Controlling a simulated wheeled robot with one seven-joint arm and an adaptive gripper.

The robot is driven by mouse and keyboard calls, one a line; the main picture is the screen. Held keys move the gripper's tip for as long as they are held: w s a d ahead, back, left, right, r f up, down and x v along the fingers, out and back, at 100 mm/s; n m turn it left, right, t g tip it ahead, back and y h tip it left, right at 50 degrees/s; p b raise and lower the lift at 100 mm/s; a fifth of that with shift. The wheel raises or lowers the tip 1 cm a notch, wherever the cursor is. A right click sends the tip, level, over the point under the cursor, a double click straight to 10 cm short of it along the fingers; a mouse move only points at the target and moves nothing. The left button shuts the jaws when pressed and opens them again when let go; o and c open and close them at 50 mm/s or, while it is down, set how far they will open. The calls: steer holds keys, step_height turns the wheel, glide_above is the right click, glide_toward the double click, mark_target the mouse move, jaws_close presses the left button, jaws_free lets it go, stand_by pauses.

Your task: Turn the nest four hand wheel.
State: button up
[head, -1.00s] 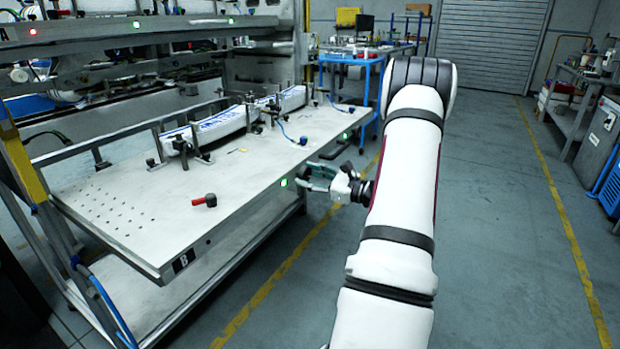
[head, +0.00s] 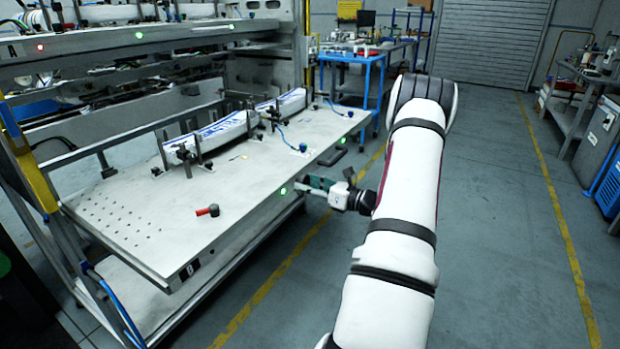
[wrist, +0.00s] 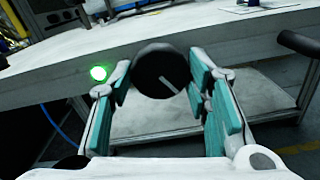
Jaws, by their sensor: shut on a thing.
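The hand wheel (wrist: 160,70) is a dark round knob with a pale line on its face, at the front edge of the table in the wrist view. My gripper (wrist: 163,82) has its green-padded fingers on either side of the knob and is shut on it. In the head view my gripper (head: 318,187) is at the table's front edge, just right of a green light (head: 283,192); the wheel is hidden there. The green light also shows left of the wheel in the wrist view (wrist: 98,73). I cannot read a nest number.
A blue bench (head: 352,62) stands behind.

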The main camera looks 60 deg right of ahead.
steer(key=shift+m+p, duration=1.15)
steer(key=shift+m, duration=0.25)
steer(key=shift+f, duration=0.1)
steer(key=o, duration=1.2)
steer(key=shift+c, duration=0.2)
steer(key=s, duration=1.2)
steer(key=shift+d, duration=0.4)
